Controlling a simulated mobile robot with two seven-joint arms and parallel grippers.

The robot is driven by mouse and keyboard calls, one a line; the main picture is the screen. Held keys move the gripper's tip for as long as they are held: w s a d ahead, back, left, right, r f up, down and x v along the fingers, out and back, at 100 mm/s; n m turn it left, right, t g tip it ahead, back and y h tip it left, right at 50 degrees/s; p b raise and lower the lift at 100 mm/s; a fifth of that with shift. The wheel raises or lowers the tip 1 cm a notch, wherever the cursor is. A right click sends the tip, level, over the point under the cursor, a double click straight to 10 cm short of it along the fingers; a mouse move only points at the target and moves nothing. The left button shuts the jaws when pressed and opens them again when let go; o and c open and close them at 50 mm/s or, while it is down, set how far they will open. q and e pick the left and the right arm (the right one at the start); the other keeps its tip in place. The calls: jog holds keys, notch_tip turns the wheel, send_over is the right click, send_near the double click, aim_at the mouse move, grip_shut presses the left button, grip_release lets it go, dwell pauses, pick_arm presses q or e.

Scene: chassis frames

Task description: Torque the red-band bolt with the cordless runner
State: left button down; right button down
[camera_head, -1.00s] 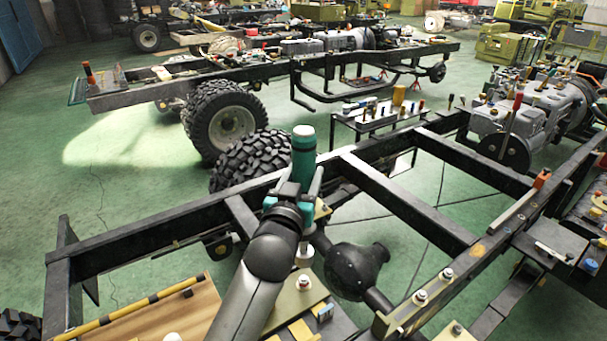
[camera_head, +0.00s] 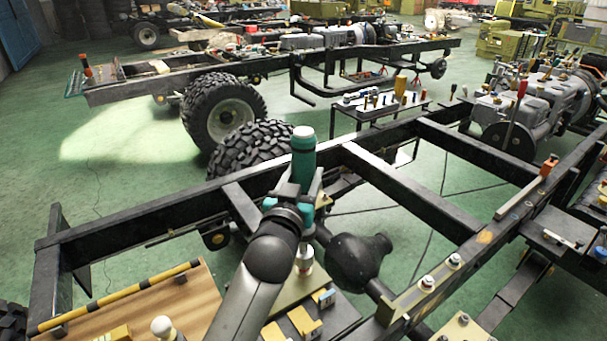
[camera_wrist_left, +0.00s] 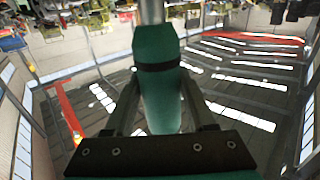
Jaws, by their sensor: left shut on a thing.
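The cordless runner (camera_head: 304,160), a green cylinder with a pale cap, stands about upright in my left gripper (camera_head: 297,195), which is shut around its body. In the left wrist view the green runner (camera_wrist_left: 160,85) sits between the two dark fingers, with a silver shaft at its top edge. Below the gripper in the head view, a pale bolt (camera_head: 303,268) with a reddish band stands on a cream plate, in line under the runner's lower end. The two overlap there; I cannot tell if they touch. My right gripper is out of view.
Two more pale bolts (camera_head: 427,284) stand on a plate on the right frame rail. The black chassis frame (camera_head: 140,230) surrounds the work spot, with a round axle housing (camera_head: 357,262) beside it. A wooden board (camera_head: 170,305) with a yellow-black bar lies at front left.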

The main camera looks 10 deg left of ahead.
aim_at(303, 192)
pick_arm(q)
jog(key=shift+r+p, duration=0.15)
jog(key=shift+p, duration=0.25)
dwell(1.0)
jog(key=shift+s+f+b, duration=0.1)
jog(key=shift+f+b, duration=1)
jog(key=shift+f, duration=0.9)
dwell(2.2)
jog(key=shift+f, duration=0.15)
dwell(0.8)
jog(key=shift+p, duration=0.7)
dwell(0.8)
